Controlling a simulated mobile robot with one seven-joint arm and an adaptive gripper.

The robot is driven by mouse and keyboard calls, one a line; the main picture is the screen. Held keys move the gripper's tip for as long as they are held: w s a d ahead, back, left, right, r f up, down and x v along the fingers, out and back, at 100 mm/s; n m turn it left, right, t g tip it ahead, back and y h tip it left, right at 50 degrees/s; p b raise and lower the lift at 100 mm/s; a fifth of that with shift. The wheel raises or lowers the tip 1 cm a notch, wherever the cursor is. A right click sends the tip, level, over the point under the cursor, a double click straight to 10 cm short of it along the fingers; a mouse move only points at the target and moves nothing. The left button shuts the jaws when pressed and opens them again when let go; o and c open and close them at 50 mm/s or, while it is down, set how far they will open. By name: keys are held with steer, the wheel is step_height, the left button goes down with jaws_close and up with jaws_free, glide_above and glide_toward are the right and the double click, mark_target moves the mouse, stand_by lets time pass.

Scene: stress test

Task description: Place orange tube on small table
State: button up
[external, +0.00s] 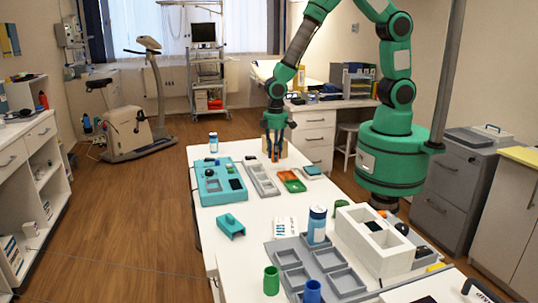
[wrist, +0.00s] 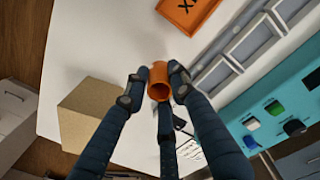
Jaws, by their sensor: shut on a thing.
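My gripper (external: 275,150) has dark fingers and is above the far end of the long white table (external: 258,218). It is shut on the orange tube (wrist: 158,80), a short hollow cylinder held between the fingertips in the wrist view. In the external view only a small orange patch of the tube (external: 275,157) shows between the fingers. The tube appears to be above the white tabletop (wrist: 110,50), but the height is hard to tell. I cannot tell for certain which surface is the small table.
A cardboard box (wrist: 92,115) stands close to the gripper. An orange tray (wrist: 187,12), a grey compartment tray (wrist: 247,42) and a teal panel (wrist: 262,125) are nearby. A blue-white can (external: 317,225) and white box (external: 372,243) stand nearer the camera. A white stool (external: 347,143) stands behind.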

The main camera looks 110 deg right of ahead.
steer(key=shift+f+b, duration=0.5)
steer(key=shift+f, duration=1.25)
steer(key=shift+f, duration=0.1)
steer(key=o, duration=0.9)
steer(key=r+p, duration=0.2)
steer(key=r, duration=1)
steer(key=shift+a+r+p, duration=0.1)
steer(key=shift+a+p, duration=0.1)
steer(key=shift+p, duration=0.1)
